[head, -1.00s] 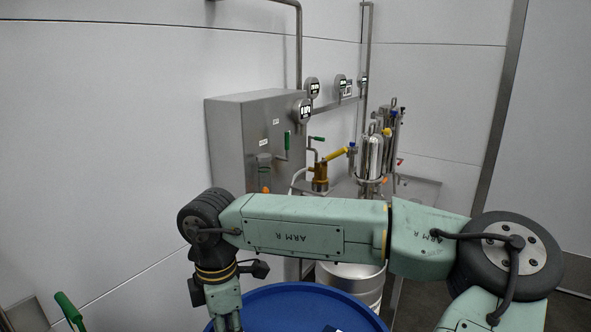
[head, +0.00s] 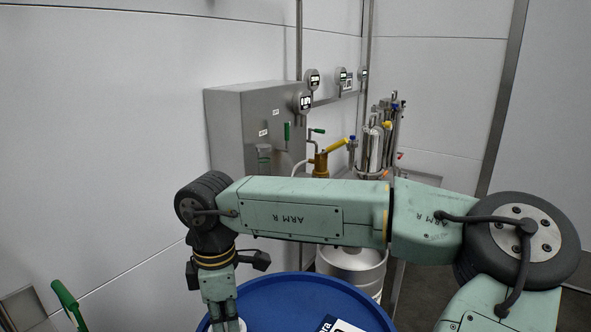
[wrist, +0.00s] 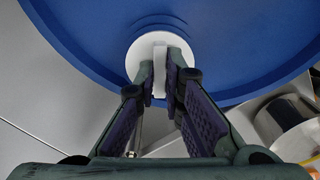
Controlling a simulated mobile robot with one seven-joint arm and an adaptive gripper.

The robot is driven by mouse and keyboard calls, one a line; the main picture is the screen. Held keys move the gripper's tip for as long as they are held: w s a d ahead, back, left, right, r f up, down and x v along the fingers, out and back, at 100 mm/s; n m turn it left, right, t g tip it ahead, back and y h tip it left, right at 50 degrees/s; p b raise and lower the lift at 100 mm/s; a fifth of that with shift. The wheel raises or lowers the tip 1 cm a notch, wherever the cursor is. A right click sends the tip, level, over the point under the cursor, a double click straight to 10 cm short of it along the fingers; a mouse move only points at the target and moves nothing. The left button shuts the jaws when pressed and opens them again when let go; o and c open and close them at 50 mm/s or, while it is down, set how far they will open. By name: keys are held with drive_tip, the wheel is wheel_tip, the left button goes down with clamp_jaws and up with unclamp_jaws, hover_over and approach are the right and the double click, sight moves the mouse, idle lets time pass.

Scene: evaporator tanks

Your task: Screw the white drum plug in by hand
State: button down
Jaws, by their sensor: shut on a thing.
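The white drum plug (wrist: 146,47) is a round disc with a raised grip bar, at the edge of the blue drum's top in the wrist view. My gripper (wrist: 163,75) is shut on the plug's grip bar, one finger on each side. In the head view a small white part of the plug (head: 242,325) shows by my gripper (head: 224,318) at the bottom edge. The blue drum (head: 290,290) stands below my arm, with a label on its top. The threads and the hole under the plug are hidden.
A steel keg (head: 352,268) stands behind the drum on the right. A grey cabinet (head: 240,125) with gauges and steel filter vessels (head: 372,150) are further back. A green handle (head: 66,300) is at the lower left.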

drive_tip(key=shift+m, duration=0.6)
drive_tip(key=shift+b, duration=0.3)
drive_tip(key=shift+f+m+b, duration=0.25)
drive_tip(key=shift+m+b, duration=0.35)
drive_tip(key=shift+b, duration=0.15)
drive_tip(key=shift+r+m, duration=0.25)
drive_tip(key=shift+m, duration=0.95)
drive_tip(key=c, duration=1.6)
unclamp_jaws()
drive_tip(key=shift+r+p, duration=1.7)
drive_tip(key=shift+r, duration=1.3)
